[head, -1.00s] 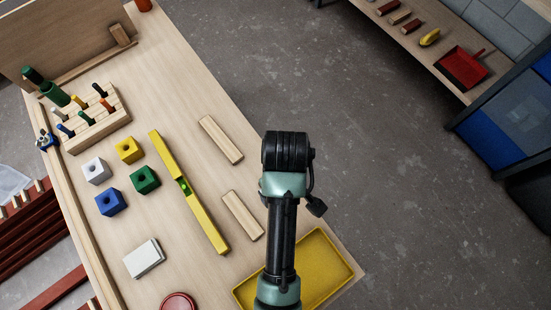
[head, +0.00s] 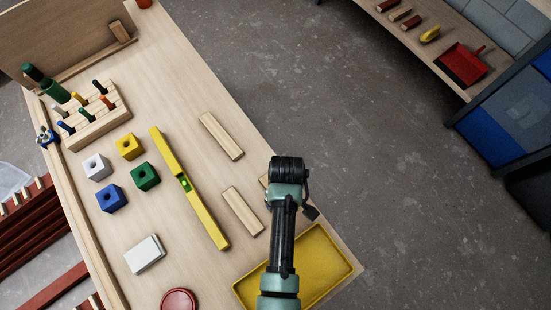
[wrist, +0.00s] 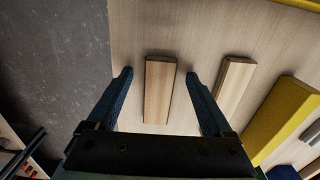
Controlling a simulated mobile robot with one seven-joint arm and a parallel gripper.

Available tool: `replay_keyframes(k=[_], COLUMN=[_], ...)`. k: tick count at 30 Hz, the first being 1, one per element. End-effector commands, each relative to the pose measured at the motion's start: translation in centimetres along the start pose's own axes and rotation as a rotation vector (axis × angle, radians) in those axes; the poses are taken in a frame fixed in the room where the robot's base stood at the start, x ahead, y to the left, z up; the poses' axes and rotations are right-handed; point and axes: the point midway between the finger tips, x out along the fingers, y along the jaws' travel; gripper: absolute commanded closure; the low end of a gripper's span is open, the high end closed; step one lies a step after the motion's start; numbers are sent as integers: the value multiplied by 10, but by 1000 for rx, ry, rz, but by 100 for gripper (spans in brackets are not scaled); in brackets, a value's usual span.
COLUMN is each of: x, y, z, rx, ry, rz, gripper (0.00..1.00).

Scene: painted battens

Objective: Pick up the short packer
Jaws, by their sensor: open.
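A short pale wooden batten (wrist: 159,92), which I take for the short packer, lies flat on the bench between my fingers in the wrist view. In the head view only a bit of it (head: 264,181) shows beside my arm. My gripper (wrist: 159,74) is open, with one finger on each side of the batten and a gap on both sides. Whether the fingertips are level with it I cannot tell. In the head view my arm hides the gripper's fingers. A similar batten (wrist: 233,88) lies just right of my right finger; it also shows in the head view (head: 242,211).
Another batten (head: 221,137) lies farther up the bench. A yellow level (head: 205,215) lies left of the battens. A yellow tray (head: 330,262) is at the near corner. The bench edge and grey floor (wrist: 55,60) are close on the left in the wrist view.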

Motion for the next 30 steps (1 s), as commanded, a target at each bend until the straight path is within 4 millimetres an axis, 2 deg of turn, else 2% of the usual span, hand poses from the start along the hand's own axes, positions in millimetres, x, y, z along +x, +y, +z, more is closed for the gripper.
replay_keyframes(k=[8,22,30], x=[3,3,2], y=[0,0,0], z=[0,0,0], rx=[0,0,0], ry=[1,1,1], rz=[0,0,0], gripper=[15,98,100])
